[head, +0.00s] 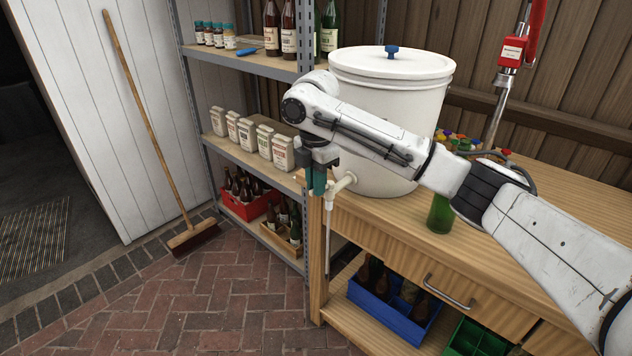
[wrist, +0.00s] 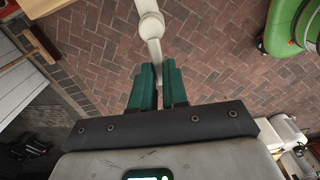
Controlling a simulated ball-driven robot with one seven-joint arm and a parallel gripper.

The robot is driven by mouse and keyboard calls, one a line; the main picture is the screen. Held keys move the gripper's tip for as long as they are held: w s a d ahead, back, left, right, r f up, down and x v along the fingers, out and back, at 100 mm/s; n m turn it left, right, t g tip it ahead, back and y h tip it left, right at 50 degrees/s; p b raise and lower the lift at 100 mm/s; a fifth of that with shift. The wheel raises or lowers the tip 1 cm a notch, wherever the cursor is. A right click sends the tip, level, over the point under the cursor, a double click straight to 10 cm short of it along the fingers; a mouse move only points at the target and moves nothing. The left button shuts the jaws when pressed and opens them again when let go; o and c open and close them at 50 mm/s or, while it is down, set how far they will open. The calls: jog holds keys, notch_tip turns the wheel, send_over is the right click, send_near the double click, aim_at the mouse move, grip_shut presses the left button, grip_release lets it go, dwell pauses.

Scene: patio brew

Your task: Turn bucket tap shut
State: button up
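The large white bucket (head: 384,120) stands on the wooden bench at its left end, lid on. Its pale tap (head: 345,183) sticks out low at the bucket's left side over the bench edge, and a pale spout hangs down. My gripper (head: 318,186) points down just left of the tap, with teal fingers. In the wrist view the tap (wrist: 152,26) comes in from the top, and its narrow end runs between the fingertips of my gripper (wrist: 159,72). The fingers are close together on that end. The lever's angle is mostly hidden by the fingers.
The wooden bench (head: 510,221) holds a green bottle (head: 441,213) right of the bucket and a red-handled capper (head: 510,52). A metal shelf unit (head: 248,154) with bottles and bags stands close left. A broom (head: 150,117) leans at the wall.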

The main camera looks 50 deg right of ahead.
grip_shut()
jog(key=shift+w+r+p, duration=0.1)
jog(key=shift+p, duration=0.2)
jog(key=shift+w+d+m+p, duration=0.65)
jog(key=shift+m+p, duration=1.45)
jog(key=shift+m, duration=0.65)
jog(key=shift+w+d+m+p, duration=0.7)
jog(key=shift+m+p, duration=1.35)
jog(key=shift+m, duration=0.65)
jog(key=shift+w+d+m+p, duration=0.65)
jog(key=shift+m+p, duration=1.45)
jog(key=shift+m, duration=0.65)
jog(key=shift+d, duration=0.1)
jog(key=o, duration=0.5)
grip_release()
